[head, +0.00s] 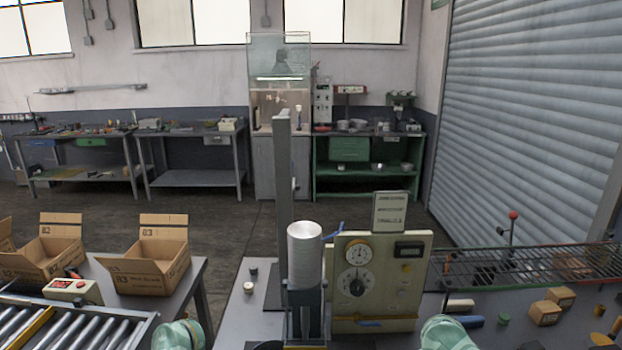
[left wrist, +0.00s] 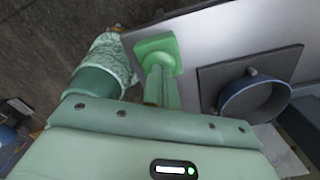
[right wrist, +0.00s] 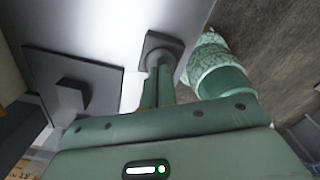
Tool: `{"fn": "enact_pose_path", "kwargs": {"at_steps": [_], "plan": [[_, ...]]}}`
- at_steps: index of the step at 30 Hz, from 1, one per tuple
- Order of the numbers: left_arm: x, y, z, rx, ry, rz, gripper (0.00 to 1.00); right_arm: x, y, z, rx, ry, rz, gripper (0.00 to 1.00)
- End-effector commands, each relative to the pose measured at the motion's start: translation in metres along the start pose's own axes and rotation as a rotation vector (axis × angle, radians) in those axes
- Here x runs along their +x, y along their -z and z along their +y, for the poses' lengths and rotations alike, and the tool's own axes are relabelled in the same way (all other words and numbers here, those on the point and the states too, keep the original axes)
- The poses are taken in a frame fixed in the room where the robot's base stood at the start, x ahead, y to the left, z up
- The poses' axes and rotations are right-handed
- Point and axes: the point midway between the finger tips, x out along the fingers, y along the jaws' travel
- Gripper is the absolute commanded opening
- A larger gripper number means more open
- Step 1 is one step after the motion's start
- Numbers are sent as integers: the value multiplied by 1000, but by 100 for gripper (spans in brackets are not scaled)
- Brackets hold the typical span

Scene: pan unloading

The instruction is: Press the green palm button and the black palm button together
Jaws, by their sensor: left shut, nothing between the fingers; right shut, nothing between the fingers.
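The green palm button (left wrist: 158,44) is on the grey table edge in the left wrist view. My left gripper (left wrist: 162,72) is shut and empty, its fingertips pointing at the button and covering part of it. The black palm button (right wrist: 158,42) is on the table in the right wrist view. My right gripper (right wrist: 160,70) is shut and empty, its fingertips over the button's near part. I cannot tell whether either gripper touches its button. In the head view only parts of my arms show at the bottom edge; neither palm button can be made out there.
A blue round dish (left wrist: 232,100) stands on a dark plate right of the green button. A dark plate with a block (right wrist: 72,94) lies left of the black button. A column with a metal cylinder (head: 304,255) and a dial panel (head: 415,285) stand mid-table.

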Motion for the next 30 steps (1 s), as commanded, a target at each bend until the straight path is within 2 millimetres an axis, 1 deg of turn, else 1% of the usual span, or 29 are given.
{"fn": "enact_pose_path", "kwargs": {"at_steps": [8,30], "plan": [[0,0,0,0,0,0,0,0,0,0,0,0,0,0],[0,0,0,0,0,0,0,14,0,0,1,0,1,0]]}}
